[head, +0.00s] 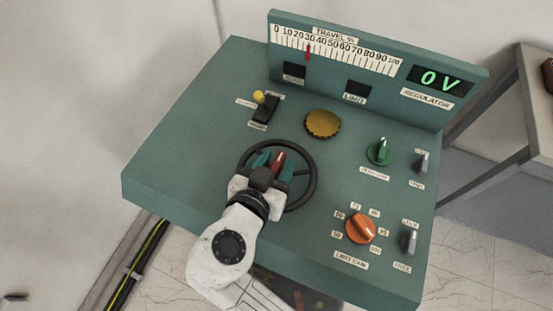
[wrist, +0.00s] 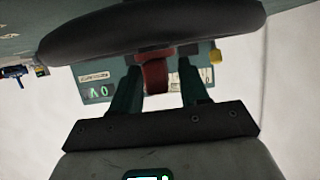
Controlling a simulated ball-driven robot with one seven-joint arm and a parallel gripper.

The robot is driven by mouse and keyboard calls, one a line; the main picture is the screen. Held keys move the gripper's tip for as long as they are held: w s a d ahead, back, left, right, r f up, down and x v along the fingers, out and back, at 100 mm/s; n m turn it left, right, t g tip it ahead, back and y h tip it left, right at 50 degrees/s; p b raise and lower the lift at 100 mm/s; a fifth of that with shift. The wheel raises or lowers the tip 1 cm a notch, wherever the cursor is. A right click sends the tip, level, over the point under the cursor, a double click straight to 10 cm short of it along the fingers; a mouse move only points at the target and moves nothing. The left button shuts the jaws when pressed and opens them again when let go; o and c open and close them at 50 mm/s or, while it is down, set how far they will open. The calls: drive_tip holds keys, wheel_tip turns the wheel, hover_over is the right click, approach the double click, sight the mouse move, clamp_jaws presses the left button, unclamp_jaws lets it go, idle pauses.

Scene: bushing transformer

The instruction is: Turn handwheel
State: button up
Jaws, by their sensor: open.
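The black handwheel (head: 313,178) lies on the sloping teal console, with a red grip (head: 279,160) on it. My gripper (head: 274,165) is over the wheel, with one teal finger on each side of the red grip. In the wrist view, the dark wheel rim (wrist: 150,38) crosses the top and the red grip (wrist: 155,76) shows between the two fingers of my gripper (wrist: 159,70). The fingers are open, with a gap on both sides of the grip. My wrist hides the near-left part of the wheel.
A yellow-brown knob (head: 322,124) is beyond the wheel. The display (head: 440,80) reads 0 V.

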drive_tip(key=shift+w+d, duration=0.1)
drive_tip(key=shift+w, duration=0.05)
clamp_jaws()
idle(0.4)
